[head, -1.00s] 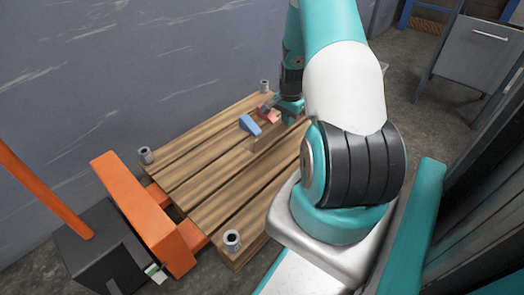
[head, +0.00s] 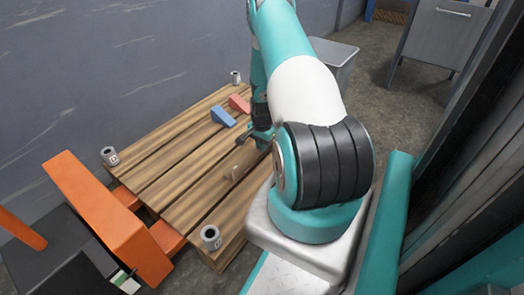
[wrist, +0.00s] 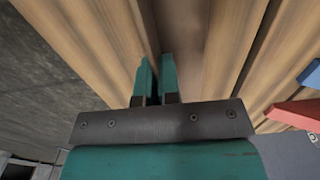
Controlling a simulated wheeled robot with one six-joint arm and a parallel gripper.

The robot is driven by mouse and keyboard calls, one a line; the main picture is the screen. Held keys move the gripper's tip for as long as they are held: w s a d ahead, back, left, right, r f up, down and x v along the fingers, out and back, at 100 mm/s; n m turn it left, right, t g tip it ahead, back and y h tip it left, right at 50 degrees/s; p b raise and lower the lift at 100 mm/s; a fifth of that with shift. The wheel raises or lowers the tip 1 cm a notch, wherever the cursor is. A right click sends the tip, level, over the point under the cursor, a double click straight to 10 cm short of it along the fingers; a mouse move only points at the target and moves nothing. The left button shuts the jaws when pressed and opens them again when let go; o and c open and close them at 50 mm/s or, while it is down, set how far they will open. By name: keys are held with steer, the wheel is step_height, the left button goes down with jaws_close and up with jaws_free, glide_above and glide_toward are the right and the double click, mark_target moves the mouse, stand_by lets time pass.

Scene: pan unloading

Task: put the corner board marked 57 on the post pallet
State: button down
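A brown corner board (head: 242,162) is at the near right part of the wooden pallet (head: 185,165), which has grey posts (head: 210,237) at its corners. In the wrist view the board (wrist: 190,28) runs ahead from the fingers as a long brown piece with a dark edge. My gripper (wrist: 156,64) has its fingers close together with the board's edge between them, and seems shut on it. In the head view my gripper (head: 252,140) is low over the pallet, partly hidden by my arm. No number is readable on the board. I cannot tell whether it touches the planks.
A blue wedge (head: 223,117) and a red wedge (head: 239,104) lie on the pallet's far part. An orange and black pallet truck (head: 105,210) stands at the left. A grey bin (head: 335,60) and a grey cabinet (head: 440,35) are behind my arm. A wall borders the far side.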

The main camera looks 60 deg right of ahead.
steer(key=shift+f, duration=0.4)
steer(key=shift+f, duration=0.15)
steer(key=c, duration=1.3)
jaws_free()
steer(key=shift+c, duration=0.2)
